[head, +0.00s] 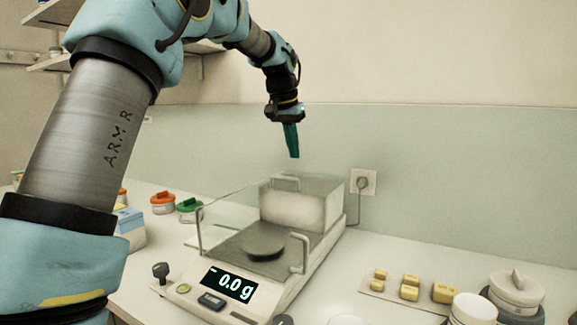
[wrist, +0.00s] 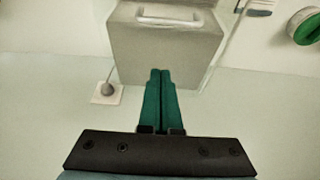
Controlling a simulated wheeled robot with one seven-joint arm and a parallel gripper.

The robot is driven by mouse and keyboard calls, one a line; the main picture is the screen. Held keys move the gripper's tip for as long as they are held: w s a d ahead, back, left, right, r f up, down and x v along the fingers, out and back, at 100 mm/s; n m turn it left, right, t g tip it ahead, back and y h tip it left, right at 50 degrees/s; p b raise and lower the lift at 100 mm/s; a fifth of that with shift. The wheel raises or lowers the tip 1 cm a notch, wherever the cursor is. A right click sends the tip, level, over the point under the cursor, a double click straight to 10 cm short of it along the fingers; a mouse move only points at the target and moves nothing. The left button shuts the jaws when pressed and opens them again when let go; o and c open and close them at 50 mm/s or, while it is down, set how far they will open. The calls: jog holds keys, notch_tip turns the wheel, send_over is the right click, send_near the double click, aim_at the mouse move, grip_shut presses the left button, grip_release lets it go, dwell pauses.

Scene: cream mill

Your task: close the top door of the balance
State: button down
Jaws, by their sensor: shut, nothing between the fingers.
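The balance (head: 240,295) stands on the counter, its display reading about -0.0 g. Its glass weighing chamber has a round dark pan (head: 264,247) inside and a pale block-like housing (head: 292,210) at the back. A pale bar handle (head: 285,182) sits at the top rear, over the housing; it also shows in the wrist view (wrist: 170,17). The clear top door's edges are hard to see, but its handle lies toward the back. My gripper (head: 294,156) is shut and empty, pointing down above the rear of the balance, apart from the handle. In the wrist view its teal fingertips (wrist: 160,72) overlap the housing.
A wall socket with a plug (head: 362,183) is behind the balance. Yellow weights (head: 410,288) and white jars (head: 515,290) stand to the right. Orange-lidded (head: 163,202) and green-lidded (head: 189,207) jars stand to the left. The air above the balance looks clear.

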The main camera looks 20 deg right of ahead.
aim_at(288, 188)
jog(key=x, duration=0.3)
jog(key=shift+d+f+p, duration=0.1)
jog(key=shift+f+p, duration=0.25)
jog(key=shift+s+a+f+p, duration=0.15)
jog(key=shift+s+a, duration=0.25)
jog(key=shift+a, duration=0.15)
jog(key=shift+s+a+f+p, duration=0.2)
jog(key=shift+s+a, duration=0.15)
jog(key=shift+a, duration=0.2)
jog(key=shift+s+a+f, duration=0.25)
jog(key=shift+s+a, duration=0.1)
jog(key=shift+a, duration=0.05)
jog(key=shift+a, duration=0.1)
